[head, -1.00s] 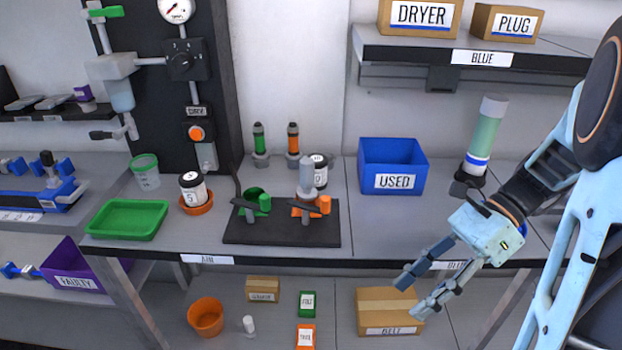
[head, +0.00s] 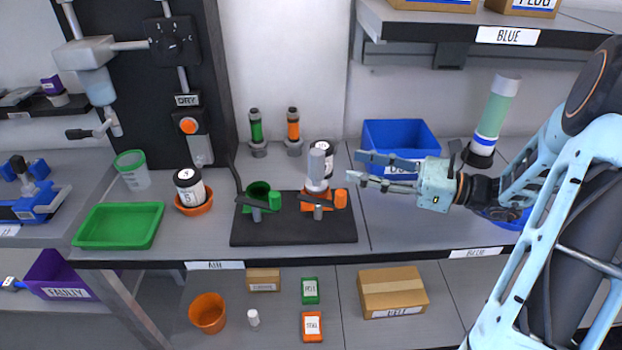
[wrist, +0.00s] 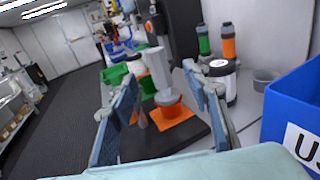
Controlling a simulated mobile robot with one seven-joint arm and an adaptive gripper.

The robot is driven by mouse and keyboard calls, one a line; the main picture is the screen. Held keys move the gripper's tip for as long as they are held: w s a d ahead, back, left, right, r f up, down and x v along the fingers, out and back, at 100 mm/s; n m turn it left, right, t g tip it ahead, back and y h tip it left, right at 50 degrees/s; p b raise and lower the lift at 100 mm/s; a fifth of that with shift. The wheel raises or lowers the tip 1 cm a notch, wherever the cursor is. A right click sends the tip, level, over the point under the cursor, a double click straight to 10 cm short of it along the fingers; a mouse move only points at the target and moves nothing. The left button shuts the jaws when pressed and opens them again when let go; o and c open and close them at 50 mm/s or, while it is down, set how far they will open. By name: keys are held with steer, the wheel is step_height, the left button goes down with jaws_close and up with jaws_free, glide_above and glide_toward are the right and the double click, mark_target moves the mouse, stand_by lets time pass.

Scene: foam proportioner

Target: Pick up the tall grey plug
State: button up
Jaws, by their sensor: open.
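The tall grey plug (head: 317,168) stands upright in the orange holder (head: 313,200) on the black base plate (head: 290,230). My gripper (head: 356,168) is open and empty to the right of the plug, with its fingers pointing left toward it. In the wrist view the plug (wrist: 158,68) rises from its orange holder between and beyond my two fingers (wrist: 160,110). A gap separates the fingertips from the plug.
The blue USED bin (head: 400,132) stands behind my gripper. A white-labelled jar (head: 322,155) stands just behind the plug. A green holder (head: 258,195) shares the plate, and a green tray (head: 118,225) lies at the left.

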mark_target(324, 159)
steer(key=x, duration=0.6)
steer(key=b+x, duration=0.1)
steer(key=x, duration=0.3)
steer(key=shift+s+a+r, duration=0.1)
steer(key=shift+s+r, duration=0.1)
steer(key=shift+s, duration=0.1)
jaws_close()
